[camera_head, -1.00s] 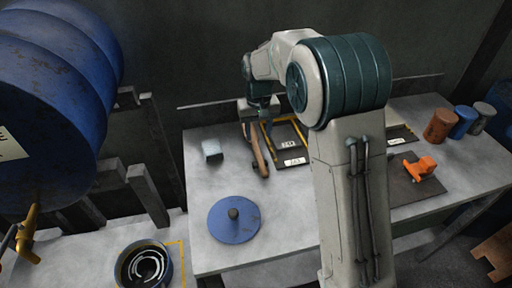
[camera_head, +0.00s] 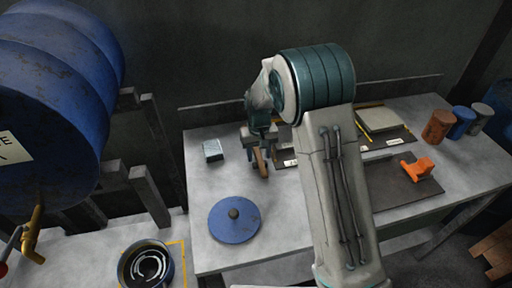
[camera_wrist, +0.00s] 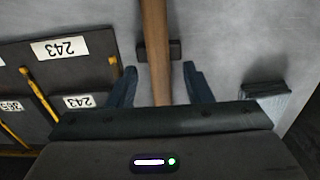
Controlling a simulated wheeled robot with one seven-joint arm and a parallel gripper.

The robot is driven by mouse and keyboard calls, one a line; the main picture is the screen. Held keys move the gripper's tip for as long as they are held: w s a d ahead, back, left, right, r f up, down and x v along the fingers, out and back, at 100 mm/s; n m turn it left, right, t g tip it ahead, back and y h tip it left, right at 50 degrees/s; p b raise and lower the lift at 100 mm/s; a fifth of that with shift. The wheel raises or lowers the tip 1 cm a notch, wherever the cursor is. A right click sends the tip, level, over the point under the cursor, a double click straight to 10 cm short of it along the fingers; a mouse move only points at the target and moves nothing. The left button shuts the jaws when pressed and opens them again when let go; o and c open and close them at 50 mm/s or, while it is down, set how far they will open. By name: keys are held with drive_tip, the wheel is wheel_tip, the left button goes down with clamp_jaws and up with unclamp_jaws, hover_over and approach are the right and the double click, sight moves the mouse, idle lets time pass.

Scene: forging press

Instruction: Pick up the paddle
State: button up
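The paddle's brown wooden handle (camera_wrist: 155,40) runs down the middle of the wrist view, across a small dark block (camera_wrist: 175,49). My gripper (camera_wrist: 160,70) is open, with one finger on each side of the handle and gaps on both sides. In the head view, my gripper (camera_head: 259,148) is low over the back of the table, and a short piece of the handle (camera_head: 262,165) shows beneath it. The rest of the paddle is hidden by my gripper and arm.
A blue lidded disc (camera_head: 233,222) lies at the table's front left. A small grey block (camera_head: 213,150) is left of my gripper. Labelled dark mats (camera_wrist: 80,60), an orange tool (camera_head: 418,168) and cans (camera_head: 438,126) are to the right.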

clamp_jaws()
drive_tip(key=shift+r, duration=0.1)
